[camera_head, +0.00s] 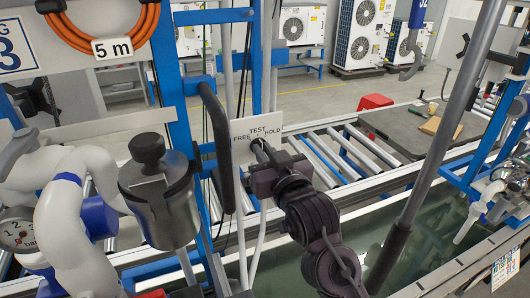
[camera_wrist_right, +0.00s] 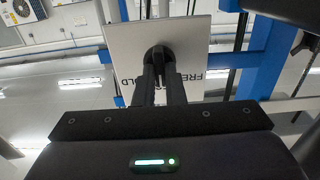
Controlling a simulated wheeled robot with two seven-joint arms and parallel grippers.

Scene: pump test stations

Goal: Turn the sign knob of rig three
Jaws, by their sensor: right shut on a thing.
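The white sign (camera_head: 275,124) marked FREE, TEST and HOLD is fixed on the blue frame. Its dark sign knob (camera_head: 258,143) is at the sign's lower middle, partly hidden by my right gripper (camera_head: 262,155). In the right wrist view, the two fingers of the right gripper (camera_wrist_right: 162,78) are closed around the round black knob (camera_wrist_right: 159,54) in front of the sign (camera_wrist_right: 195,40), whose lettering appears upside down. I cannot tell exactly which word the knob points at. My left gripper is not seen.
A plate with a blue 3 (camera_head: 14,44) and an orange hose coil (camera_head: 105,40) hang at upper left. A metal canister (camera_head: 160,195) and pressure gauge (camera_head: 18,232) stand left of the sign. A grey pole (camera_head: 440,140) rises right of my arm. A roller conveyor (camera_head: 345,155) lies behind.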

